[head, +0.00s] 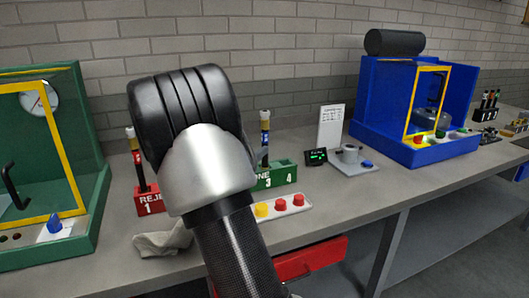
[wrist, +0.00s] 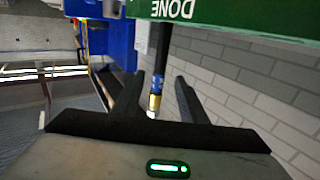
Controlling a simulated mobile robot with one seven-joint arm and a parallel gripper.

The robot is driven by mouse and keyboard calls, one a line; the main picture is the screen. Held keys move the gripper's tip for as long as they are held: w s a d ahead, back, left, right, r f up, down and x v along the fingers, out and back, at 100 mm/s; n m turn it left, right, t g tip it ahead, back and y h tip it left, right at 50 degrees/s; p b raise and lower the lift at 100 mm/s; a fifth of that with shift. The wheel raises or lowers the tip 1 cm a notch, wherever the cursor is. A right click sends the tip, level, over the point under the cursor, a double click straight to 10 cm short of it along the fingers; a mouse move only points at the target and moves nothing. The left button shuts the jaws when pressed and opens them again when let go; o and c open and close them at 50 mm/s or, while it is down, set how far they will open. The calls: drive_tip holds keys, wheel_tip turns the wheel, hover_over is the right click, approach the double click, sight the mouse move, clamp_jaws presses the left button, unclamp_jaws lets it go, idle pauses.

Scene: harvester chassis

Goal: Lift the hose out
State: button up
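In the head view a dark hose with a blue band and a pale end (head: 265,131) stands upright in the green DONE rack (head: 276,178), by number 3. Another hose with a red band (head: 134,150) stands in the red REJECT rack (head: 149,202) at slot 1. In the wrist view, which is upside down, the blue-banded hose (wrist: 155,95) hangs from the green DONE rack (wrist: 225,12). My gripper (wrist: 159,80) has its fingers apart, one on each side of this hose, with gaps visible. In the head view my arm hides my gripper.
A green cabinet (head: 88,160) stands at left and a blue cabinet (head: 375,100) at right. A button strip (head: 282,208), small display (head: 316,157) and white card (head: 331,126) stand near the DONE rack. A grey cloth (head: 163,241) and open red drawer (head: 310,258) are at the front.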

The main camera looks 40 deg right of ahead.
sight(263, 144)
drive_tip(key=shift+b+x, duration=0.65)
drive_tip(key=shift+x, duration=2.8)
clamp_jaws()
